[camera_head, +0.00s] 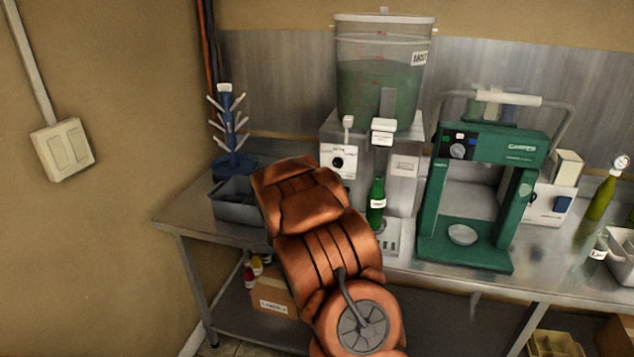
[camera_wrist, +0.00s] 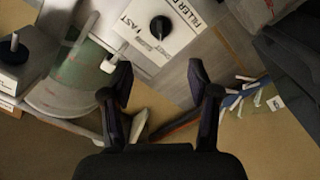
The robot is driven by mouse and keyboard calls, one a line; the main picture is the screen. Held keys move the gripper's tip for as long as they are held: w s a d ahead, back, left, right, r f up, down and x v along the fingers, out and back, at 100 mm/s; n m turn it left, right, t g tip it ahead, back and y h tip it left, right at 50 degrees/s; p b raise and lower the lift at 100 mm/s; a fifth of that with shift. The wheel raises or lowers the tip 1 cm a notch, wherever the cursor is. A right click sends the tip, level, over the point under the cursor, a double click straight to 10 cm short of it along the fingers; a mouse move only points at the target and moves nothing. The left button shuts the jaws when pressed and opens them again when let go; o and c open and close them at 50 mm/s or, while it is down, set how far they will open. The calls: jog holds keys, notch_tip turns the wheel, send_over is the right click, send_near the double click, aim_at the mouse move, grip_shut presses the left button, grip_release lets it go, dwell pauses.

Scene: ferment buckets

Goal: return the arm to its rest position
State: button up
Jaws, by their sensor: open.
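My orange-brown arm rises from the bottom middle of the head view and leans up and left in front of the bench (camera_head: 185,212). My gripper (camera_wrist: 158,78) shows in the wrist view with its two dark fingers spread apart and nothing between them. In the head view it is hidden behind my arm. Past the fingers, the wrist view shows the filler's white panel with a black knob (camera_wrist: 160,27), turned around in the picture.
A filler (camera_head: 338,160) carrying a bucket (camera_head: 380,90) stands behind my arm, with a green bottle (camera_head: 376,203) beside it. A grey bin (camera_head: 236,206) and blue bottle tree (camera_head: 229,130) are left. A green capping machine (camera_head: 434,215) stands right. Open floor lies front left.

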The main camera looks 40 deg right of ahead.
jog(key=a+f+y, duration=0.1)
jog(key=a+y, duration=0.7)
jog(key=a, duration=0.8)
jog(key=s+a+n+g+y, duration=0.1)
jog(key=s+a+g+y, duration=0.15)
jog(key=s+a, duration=0.4)
jog(key=s+a+g+y, duration=0.1)
jog(key=s+a+y, duration=0.2)
jog(key=a, duration=0.6)
jog(key=s+a+g, duration=0.3)
jog(key=s, duration=0.8)
jog(key=s+a+g+y, duration=0.1)
jog(key=s+a, duration=0.3)
jog(key=s, duration=0.7)
jog(key=s+a+r+g, duration=0.1)
jog(key=s+a+g, duration=0.2)
jog(key=s, duration=0.8)
jog(key=shift+a+n+g, duration=0.15)
jog(key=shift+n+g, duration=0.25)
jog(key=shift+g, duration=0.45)
